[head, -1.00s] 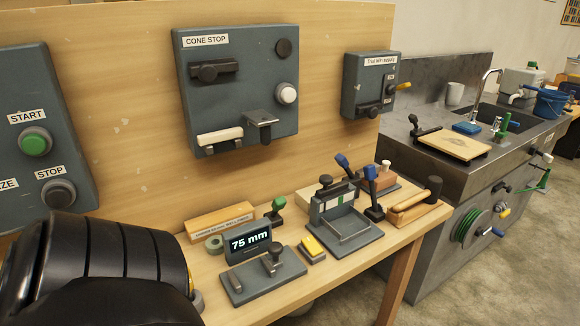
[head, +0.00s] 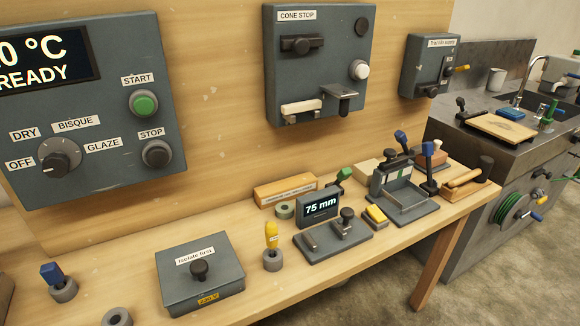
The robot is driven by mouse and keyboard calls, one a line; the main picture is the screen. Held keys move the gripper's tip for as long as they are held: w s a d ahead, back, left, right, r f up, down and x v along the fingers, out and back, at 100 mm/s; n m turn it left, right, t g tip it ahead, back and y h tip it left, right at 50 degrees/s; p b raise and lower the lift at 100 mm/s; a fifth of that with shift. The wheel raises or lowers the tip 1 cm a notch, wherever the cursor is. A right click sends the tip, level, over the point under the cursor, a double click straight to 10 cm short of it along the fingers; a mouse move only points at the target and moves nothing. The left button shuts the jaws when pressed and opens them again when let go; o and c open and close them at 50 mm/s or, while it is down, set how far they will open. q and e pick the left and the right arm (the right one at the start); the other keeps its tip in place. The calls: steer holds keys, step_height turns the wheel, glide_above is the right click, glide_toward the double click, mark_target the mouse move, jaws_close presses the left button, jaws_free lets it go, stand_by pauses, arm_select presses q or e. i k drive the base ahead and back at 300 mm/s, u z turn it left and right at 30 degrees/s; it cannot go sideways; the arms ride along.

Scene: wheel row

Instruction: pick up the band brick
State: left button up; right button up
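I cannot tell for certain which block is the band brick. A long tan block (head: 287,189) with a small label lies against the back panel, behind the 75 mm display (head: 320,207). A reddish-brown block (head: 434,153) stands at the far right end of the bench, partly hidden. A small yellow-topped block (head: 375,217) lies between the display's base and a grey fixture (head: 409,213). A pale panel with a green stripe shows at the back of that fixture. Neither of my grippers is in view.
A grey box labelled "Isolate first" (head: 200,279) and a yellow-handled tool in a ring holder (head: 272,236) stand on the bench (head: 345,268). Control boxes (head: 318,80) hang on the panel above. The front strip of bench beside the grey box is clear.

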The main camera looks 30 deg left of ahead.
mark_target(362, 172)
steer(key=z, duration=1.45)
steer(key=i, duration=2.9)
steer(key=u, duration=4.15)
